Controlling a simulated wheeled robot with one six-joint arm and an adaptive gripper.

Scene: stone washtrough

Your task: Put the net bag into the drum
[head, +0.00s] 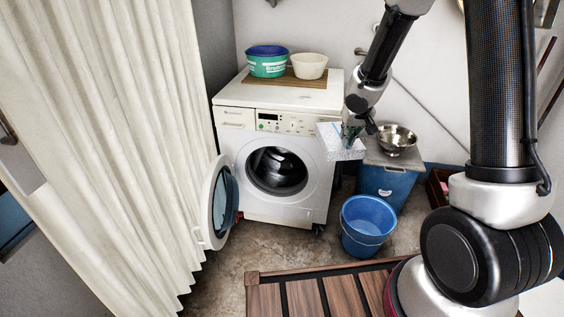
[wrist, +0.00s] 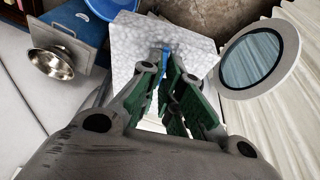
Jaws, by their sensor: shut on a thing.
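The net bag (head: 338,150) is a white, speckled, boxy bundle. My gripper (head: 352,132) is shut on it near its top and holds it in the air in front of the washing machine's right front edge. In the wrist view the bag (wrist: 135,42) lies beyond my gripper (wrist: 172,80), with a small blue part between the green-padded fingers. The washing machine (head: 240,145) has its round door (head: 213,203) swung open to the left. The dark drum (head: 276,171) is open, and the bag is to the right of and above the opening.
A blue bucket (head: 367,228) stands on the floor below the bag. A blue bin (head: 384,186) with a metal bowl (head: 397,138) on its lid stands to the right. Basins (head: 267,66) sit on the machine. A curtain (head: 110,140) hangs at left.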

